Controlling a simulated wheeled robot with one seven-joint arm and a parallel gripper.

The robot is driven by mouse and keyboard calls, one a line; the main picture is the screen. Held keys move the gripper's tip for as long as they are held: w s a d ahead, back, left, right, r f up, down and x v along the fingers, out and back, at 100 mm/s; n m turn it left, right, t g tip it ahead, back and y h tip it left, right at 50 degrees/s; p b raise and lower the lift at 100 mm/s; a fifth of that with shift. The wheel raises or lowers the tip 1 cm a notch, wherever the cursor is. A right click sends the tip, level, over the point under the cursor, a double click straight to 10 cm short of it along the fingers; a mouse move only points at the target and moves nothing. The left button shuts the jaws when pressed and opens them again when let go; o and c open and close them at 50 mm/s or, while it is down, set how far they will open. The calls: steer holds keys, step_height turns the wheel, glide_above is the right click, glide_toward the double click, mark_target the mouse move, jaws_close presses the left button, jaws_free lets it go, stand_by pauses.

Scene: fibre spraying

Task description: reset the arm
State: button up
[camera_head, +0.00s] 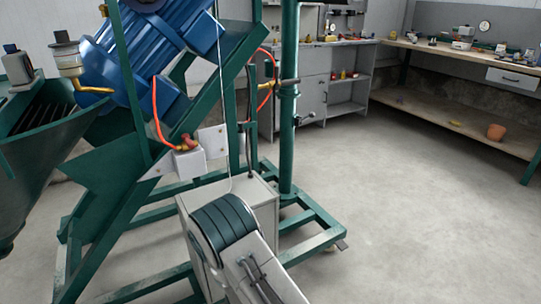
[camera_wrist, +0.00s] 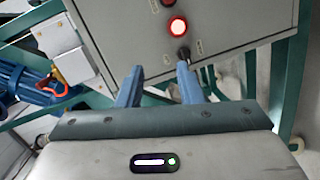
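In the wrist view my gripper (camera_wrist: 158,80) shows two blue-grey fingers standing apart with nothing between them. It is open and points at a grey control panel (camera_wrist: 120,40). On the panel are a lit red button (camera_wrist: 178,26), a dark knob or switch (camera_wrist: 183,53) close to the right fingertip, and another reddish button (camera_wrist: 168,3) cut by the top edge. I cannot tell whether the right finger touches the knob. In the head view my arm reaches up from the bottom, in front of a grey cabinet (camera_head: 189,206); my gripper is hidden there.
A green frame (camera_head: 320,240) carrying a blue motor (camera_head: 150,60) stands close around the cabinet. A white junction box (camera_head: 188,162) with an orange cable is mounted on it. Workbenches (camera_head: 455,50) line the back and right. The floor at right is clear.

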steer(key=w+d+r+m+g+h+p, duration=0.1)
steer(key=d+r+m+g+h+p, duration=0.15)
steer(key=d+r+m+p, duration=0.85)
steer(key=w+d+r+m+g+h+p, duration=0.1)
steer(key=d+r+g+h+p, duration=0.15)
steer(key=r, duration=1.55)
steer(key=s+d+r+m+g+h+p, duration=0.1)
steer(key=s+d+r+m+g+p, duration=0.2)
steer(key=s+r, duration=0.7)
steer(key=s+d+r+m+g+p, duration=0.3)
steer(key=s+d+r+m+p, duration=0.2)
steer(key=s+d+r+p, duration=0.3)
step_height(320, 180, up, 5)
steer(key=s+d, duration=0.1)
steer(key=s, duration=0.1)
steer(key=shift+s+d+f+m+g+h, duration=0.15)
steer(key=shift+s+d+m+g+h, duration=0.15)
steer(key=shift+s+d+g+h, duration=0.1)
steer(key=c, duration=0.3)
steer(key=shift+c, duration=0.3)
